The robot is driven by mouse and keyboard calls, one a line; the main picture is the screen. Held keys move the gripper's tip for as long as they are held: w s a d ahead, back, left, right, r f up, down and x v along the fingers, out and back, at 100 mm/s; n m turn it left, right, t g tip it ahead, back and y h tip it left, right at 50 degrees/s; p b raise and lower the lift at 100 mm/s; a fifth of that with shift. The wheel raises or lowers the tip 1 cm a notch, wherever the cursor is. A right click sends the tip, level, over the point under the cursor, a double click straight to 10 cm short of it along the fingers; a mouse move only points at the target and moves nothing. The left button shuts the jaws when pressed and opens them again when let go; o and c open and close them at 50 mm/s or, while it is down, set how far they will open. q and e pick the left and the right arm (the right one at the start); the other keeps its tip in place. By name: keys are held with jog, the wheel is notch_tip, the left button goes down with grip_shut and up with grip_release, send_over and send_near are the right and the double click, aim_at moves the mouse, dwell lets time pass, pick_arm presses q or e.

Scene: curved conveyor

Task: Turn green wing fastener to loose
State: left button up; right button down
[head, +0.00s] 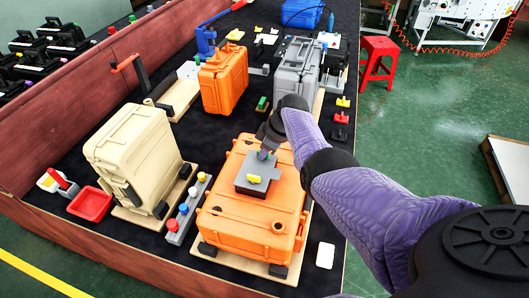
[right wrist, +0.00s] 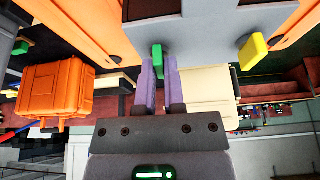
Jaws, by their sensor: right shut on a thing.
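The green wing fastener (right wrist: 157,54) stands on a grey plate (right wrist: 200,35), which lies on top of the orange case (head: 240,226) in the front of the head view. My right gripper (right wrist: 160,66) has its two purple fingers closed around the green fastener's wing. In the head view the right gripper (head: 263,154) comes down onto the plate from behind, and it mostly hides the green fastener. A yellow wing fastener (head: 254,178) sits on the same plate, in front of the gripper and apart from it. My left gripper is not in view.
A beige case (head: 135,150) stands left, with a red tray (head: 91,204) and a grey strip of coloured knobs (head: 172,225) near it. Another orange case (head: 224,80) and a grey case (head: 296,72) stand behind. A red stool (head: 377,48) is on the floor.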

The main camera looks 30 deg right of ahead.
jog(key=shift+n, duration=0.3)
jog(key=shift+r, duration=0.1)
jog(key=c, duration=0.8)
grip_release()
jog(key=shift+o, duration=0.4)
jog(key=p+v, duration=0.5)
jog(key=v, duration=0.4)
jog(key=shift+d+r+p, duration=0.2)
jog(key=shift+r+p, duration=0.1)
jog(key=shift+r, duration=0.05)
